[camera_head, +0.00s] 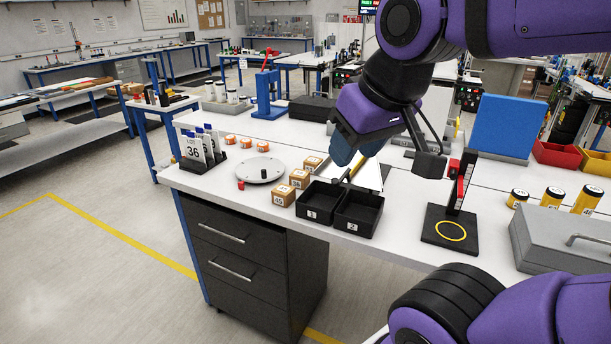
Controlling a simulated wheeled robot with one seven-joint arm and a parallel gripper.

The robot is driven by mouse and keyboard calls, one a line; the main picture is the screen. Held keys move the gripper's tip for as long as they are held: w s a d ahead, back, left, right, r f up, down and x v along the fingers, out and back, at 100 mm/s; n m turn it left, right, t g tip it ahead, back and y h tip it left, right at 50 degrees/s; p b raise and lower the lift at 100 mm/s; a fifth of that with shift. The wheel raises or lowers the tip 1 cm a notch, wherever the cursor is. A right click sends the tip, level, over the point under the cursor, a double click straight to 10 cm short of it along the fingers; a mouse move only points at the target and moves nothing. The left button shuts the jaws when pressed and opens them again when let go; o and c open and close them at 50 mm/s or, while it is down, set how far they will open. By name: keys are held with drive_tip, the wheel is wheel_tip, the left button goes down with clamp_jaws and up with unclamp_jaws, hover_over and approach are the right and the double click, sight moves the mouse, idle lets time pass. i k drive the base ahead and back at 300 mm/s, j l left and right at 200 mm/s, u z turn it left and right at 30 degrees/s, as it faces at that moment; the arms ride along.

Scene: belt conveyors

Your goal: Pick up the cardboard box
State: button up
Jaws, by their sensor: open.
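Three small brown cardboard boxes with white number labels stand in a slanting row on the white bench, left of the black bins. The front box (284,195) reads about 45, the middle box (299,179) is just behind it, and the rear box (312,164) is farthest back. My gripper (350,168) hangs down to the right of the boxes, above and behind the bins. It is open, and I see nothing held in it. Its fingers are partly hidden by my own wrist. No box appears to touch it.
Black bins labelled 1 (318,215) and 2 (357,229) stand right of the boxes. A round grey plate (260,171) and a small red piece (240,185) lie to the left. A black stand with a red clamp (450,230) rises at the right.

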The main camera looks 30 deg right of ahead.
sight(299, 178)
drive_tip(key=i+j+z, duration=0.6)
drive_tip(key=i+j, duration=0.2)
drive_tip(key=i+j+z, duration=0.25)
drive_tip(key=j, duration=0.35)
drive_tip(key=i, duration=0.1)
